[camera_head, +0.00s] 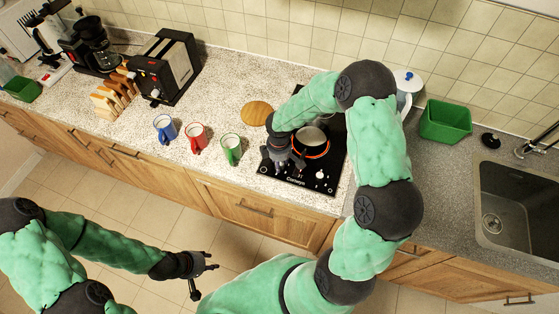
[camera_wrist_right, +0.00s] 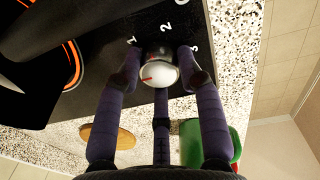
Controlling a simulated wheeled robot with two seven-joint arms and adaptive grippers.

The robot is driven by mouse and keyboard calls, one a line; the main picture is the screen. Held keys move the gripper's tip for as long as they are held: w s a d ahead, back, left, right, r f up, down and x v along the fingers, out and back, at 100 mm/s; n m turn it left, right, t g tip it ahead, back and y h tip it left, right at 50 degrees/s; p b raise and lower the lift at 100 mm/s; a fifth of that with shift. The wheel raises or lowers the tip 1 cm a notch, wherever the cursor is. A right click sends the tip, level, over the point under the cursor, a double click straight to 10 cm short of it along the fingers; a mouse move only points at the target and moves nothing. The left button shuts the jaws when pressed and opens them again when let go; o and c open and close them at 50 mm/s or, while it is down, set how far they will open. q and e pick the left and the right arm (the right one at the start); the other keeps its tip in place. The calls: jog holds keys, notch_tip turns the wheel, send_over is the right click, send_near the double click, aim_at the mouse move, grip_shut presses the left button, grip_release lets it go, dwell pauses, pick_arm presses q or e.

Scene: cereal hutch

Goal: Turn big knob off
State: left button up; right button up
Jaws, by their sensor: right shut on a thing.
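A black cooktop (camera_head: 318,184) with a pot (camera_head: 310,138) on its orange-ringed burner is built into the counter. My right gripper (camera_head: 283,165) is at the cooktop's front left. In the right wrist view, its fingers are shut around a round silvery-white knob (camera_wrist_right: 160,72) with a red mark pointing left. The numbers 1, 2 and 3 are printed around this knob. A second white knob (camera_head: 320,174) is uncovered to the right of my right gripper. My left gripper (camera_head: 203,278) is open and empty over the floor, away from the counter.
Blue (camera_head: 165,128), red (camera_head: 197,137) and green (camera_head: 231,148) mugs stand left of the cooktop. A round wooden board (camera_head: 256,113) lies behind them. A green bin (camera_head: 446,121) and a sink (camera_head: 517,205) are to the right.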

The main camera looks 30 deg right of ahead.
jog(key=shift+n, duration=0.3)
jog(key=o, duration=1.1)
jog(key=shift+o, duration=0.2)
jog(key=shift+r, duration=0.1)
notch_tip(320, 180, up, 12)
jog(key=shift+s+a, duration=0.25)
jog(key=shift+f, duration=0.2)
